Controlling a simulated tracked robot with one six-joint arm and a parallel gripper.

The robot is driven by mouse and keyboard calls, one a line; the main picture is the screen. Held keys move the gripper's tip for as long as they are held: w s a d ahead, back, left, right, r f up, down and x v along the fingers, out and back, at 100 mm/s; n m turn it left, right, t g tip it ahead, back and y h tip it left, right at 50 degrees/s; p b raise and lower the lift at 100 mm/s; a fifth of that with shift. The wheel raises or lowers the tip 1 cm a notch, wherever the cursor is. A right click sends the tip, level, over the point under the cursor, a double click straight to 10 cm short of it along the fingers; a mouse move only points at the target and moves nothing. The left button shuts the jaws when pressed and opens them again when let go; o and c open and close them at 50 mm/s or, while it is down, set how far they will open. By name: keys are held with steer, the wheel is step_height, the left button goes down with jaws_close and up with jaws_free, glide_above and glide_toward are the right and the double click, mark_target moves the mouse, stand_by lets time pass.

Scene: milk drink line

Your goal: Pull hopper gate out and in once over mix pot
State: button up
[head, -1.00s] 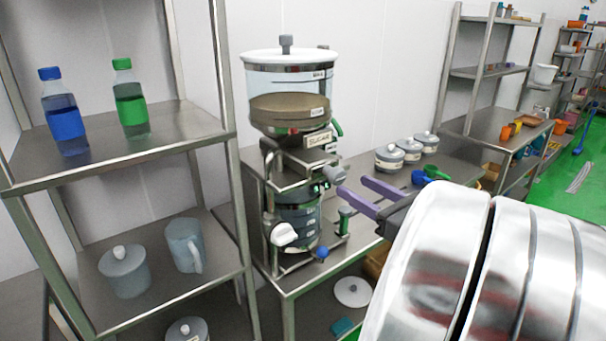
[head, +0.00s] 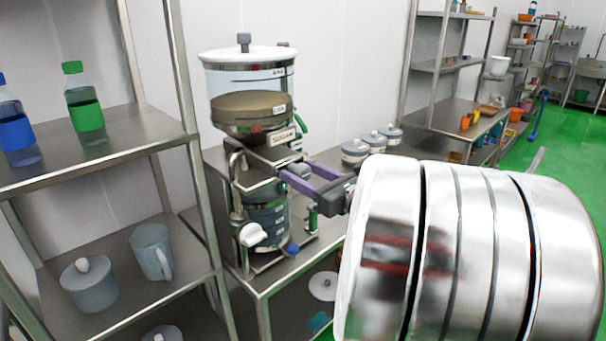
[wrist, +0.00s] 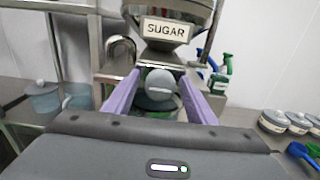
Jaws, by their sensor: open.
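The sugar hopper (head: 248,95) is a clear drum with a white lid and brown contents, on a steel stand. Its SUGAR label (wrist: 165,31) shows in the wrist view. Under its outlet is a grey round gate knob (wrist: 161,83), which also shows in the head view (head: 299,171). The mix pot (head: 267,208) stands below in the stand, partly hidden by frame and gripper. My gripper (head: 300,175) is open, its purple fingers on either side of the knob. In the wrist view the knob lies between the fingers (wrist: 160,90), with gaps; I cannot tell if either touches.
A steel shelf at the left (head: 95,145) holds a blue bottle (head: 14,125), a green bottle (head: 84,105) and a jug (head: 151,252). Lidded pots (head: 372,143) stand behind my gripper.

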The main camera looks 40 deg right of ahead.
jaws_close()
stand_by(0.4)
